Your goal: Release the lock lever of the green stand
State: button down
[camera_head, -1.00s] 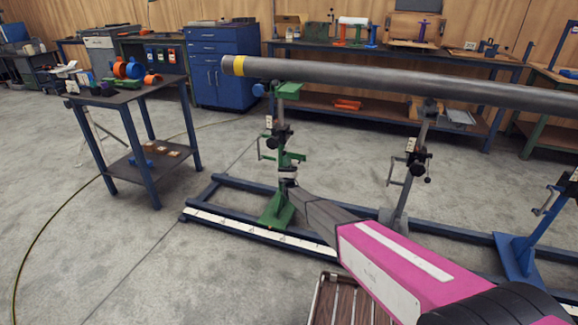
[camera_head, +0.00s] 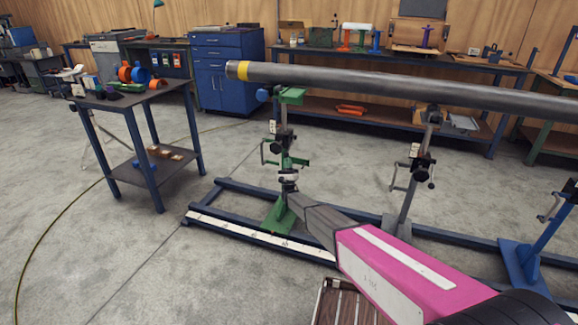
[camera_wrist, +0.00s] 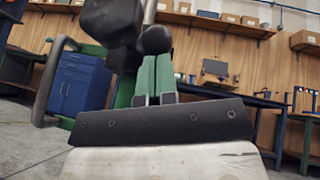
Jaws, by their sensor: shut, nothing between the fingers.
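The green stand (camera_head: 278,213) is at the left end of the blue floor frame, upright under the pipe's yellow-banded end. A black clamp (camera_head: 281,141) sits partway up its column, with a crank handle to its left. My gripper (camera_head: 288,180) is at the stand's lower column, below the clamp, and appears shut and empty. In the wrist view, the narrow fingertips (camera_wrist: 155,99) point up toward a black ball knob (camera_wrist: 154,40), which looks like the lever's end. A black block (camera_wrist: 112,22) is beside the knob. I cannot tell whether the fingers touch the knob.
The long grey pipe (camera_head: 390,82) runs overhead across several stands. A grey stand (camera_head: 405,190) and a blue stand (camera_head: 530,255) are to the right. The crank handle's grey tube (camera_wrist: 48,80) is close at left in the wrist view. A cart (camera_head: 140,95) stands left; floor between is clear.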

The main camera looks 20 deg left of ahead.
notch_tip(320, 180, up, 12)
jog(key=s+m+g+h, duration=0.1)
jog(key=m+g+h, duration=0.4)
jog(key=g+h, duration=0.1)
jog(key=shift+s+r+m+h, duration=0.15)
jog(key=shift+r+m+h, duration=0.15)
jog(key=shift+h, duration=0.1)
